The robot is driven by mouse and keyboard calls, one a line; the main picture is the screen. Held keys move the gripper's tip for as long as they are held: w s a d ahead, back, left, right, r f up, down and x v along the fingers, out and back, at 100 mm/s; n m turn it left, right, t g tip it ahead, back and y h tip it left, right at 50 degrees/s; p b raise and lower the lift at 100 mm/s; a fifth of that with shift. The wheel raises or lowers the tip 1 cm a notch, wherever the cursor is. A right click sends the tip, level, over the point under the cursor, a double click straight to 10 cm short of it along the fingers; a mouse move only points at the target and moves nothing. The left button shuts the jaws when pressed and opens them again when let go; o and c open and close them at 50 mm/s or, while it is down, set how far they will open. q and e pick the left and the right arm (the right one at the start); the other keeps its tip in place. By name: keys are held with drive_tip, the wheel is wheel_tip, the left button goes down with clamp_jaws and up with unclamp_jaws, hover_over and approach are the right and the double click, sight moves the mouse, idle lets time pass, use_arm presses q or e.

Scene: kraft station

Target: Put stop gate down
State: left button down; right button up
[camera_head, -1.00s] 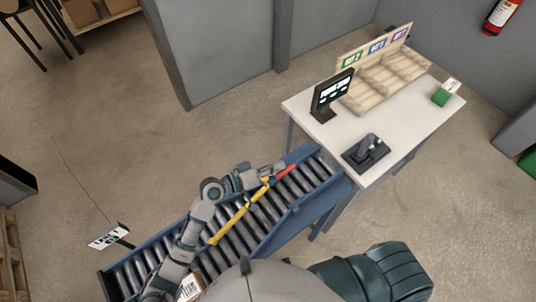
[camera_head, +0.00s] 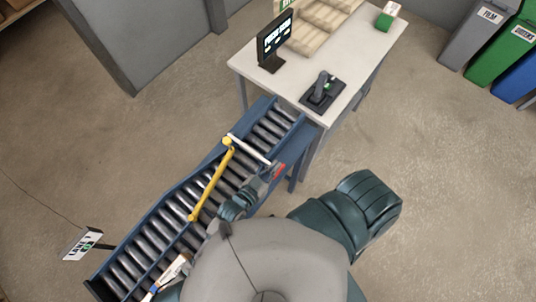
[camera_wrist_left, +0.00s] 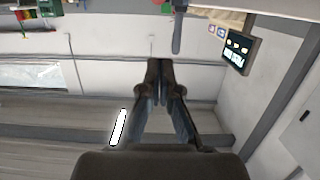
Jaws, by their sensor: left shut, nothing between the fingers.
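The stop gate shows as a pale bar (camera_head: 250,149) across the conveyor, near its table end, with a red part (camera_head: 279,171) by the near rail. A yellow bar (camera_head: 211,180) runs lengthwise over the rollers, its far end close to the pale bar. My left gripper (camera_head: 268,181) is at the near rail, beside the red part; whether they touch is unclear. In the left wrist view its fingers (camera_wrist_left: 160,66) are shut and empty. My right gripper is not in view.
The roller conveyor (camera_head: 143,240) runs up to a white table (camera_head: 293,92) with a screen (camera_head: 276,38) and a black device (camera_head: 322,91). A parcel (camera_head: 172,271) lies at the conveyor's lower end, partly hidden. A small sign (camera_head: 83,244) stands left of it.

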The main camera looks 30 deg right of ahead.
sight(276, 175)
use_arm(q)
drive_tip(key=shift+s+d+f+m+b, duration=0.15)
drive_tip(key=shift+s+f+m, duration=0.1)
drive_tip(key=shift+f, duration=0.5)
drive_tip(key=shift+s+d+f+m+b, duration=0.15)
drive_tip(key=shift+f+m, duration=0.1)
drive_tip(key=shift+f, duration=0.45)
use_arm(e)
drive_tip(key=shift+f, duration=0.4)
use_arm(q)
drive_tip(key=shift+r, duration=0.1)
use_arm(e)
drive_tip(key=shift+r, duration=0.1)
